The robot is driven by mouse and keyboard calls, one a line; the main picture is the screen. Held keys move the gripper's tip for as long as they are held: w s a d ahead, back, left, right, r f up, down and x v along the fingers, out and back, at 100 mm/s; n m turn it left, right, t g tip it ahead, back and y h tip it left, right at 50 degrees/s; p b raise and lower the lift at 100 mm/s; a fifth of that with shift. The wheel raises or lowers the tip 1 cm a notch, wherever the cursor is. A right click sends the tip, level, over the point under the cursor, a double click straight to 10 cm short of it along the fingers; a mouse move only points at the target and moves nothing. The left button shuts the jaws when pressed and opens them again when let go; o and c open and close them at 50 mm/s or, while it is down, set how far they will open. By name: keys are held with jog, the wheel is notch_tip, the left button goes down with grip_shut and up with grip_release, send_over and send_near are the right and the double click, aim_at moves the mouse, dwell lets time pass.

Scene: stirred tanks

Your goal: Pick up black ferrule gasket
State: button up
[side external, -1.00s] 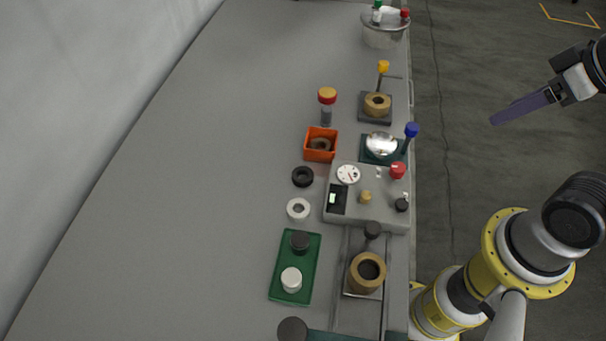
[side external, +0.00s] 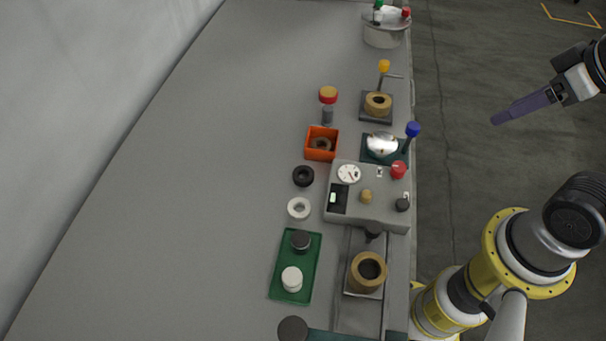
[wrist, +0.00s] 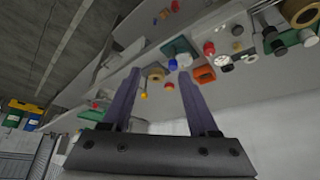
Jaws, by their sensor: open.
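The black ferrule gasket (side external: 303,176) is a small black ring lying flat on the grey bench, left of the grey control box and just above a white ring (side external: 299,208). It seems to show as a small dark ring in the wrist view (wrist: 227,68), beside the white ring. My gripper (side external: 498,119) is off to the right of the bench, over the floor, far from the gasket. Its purple fingers are apart and empty in the wrist view (wrist: 159,77).
An orange box (side external: 321,144) with a ring inside stands just beyond the gasket. The grey control box (side external: 366,213) is to its right, and a green tray (side external: 282,262) with black and white pieces is nearer. The bench left of the gasket is clear.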

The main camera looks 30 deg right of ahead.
jog(key=o, duration=0.5)
jog(key=shift+c, duration=0.2)
